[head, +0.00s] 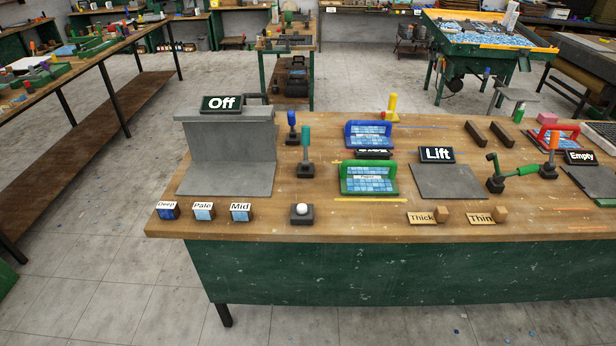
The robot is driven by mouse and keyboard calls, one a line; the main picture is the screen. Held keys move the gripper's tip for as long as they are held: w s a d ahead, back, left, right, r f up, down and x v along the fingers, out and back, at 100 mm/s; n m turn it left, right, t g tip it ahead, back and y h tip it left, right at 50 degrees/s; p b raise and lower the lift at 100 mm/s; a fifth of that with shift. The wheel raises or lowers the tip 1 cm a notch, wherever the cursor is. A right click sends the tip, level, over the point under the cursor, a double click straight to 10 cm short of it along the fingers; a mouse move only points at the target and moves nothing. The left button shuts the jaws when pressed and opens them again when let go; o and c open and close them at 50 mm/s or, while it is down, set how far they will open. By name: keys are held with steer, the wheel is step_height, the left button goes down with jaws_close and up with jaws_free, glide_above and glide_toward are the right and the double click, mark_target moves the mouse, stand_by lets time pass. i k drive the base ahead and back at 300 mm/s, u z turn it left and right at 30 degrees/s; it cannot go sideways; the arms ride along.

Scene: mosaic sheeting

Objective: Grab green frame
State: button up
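The green frame (369,190) lies on the wooden workbench near its middle. It has a raised green bar along its back and holds blue and pale tiles. A similar blue frame (369,141) with blue tiles lies just behind it, with a small dark sign partly hidden between them. My gripper is not in view, and nothing is seen touching the green frame.
A grey stand with an "Off" sign (221,103) is at the left. A yellow strip (370,200) lies in front.

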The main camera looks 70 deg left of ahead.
mark_target(357, 177)
steer(key=u, duration=3.5)
steer(key=i, duration=0.9)
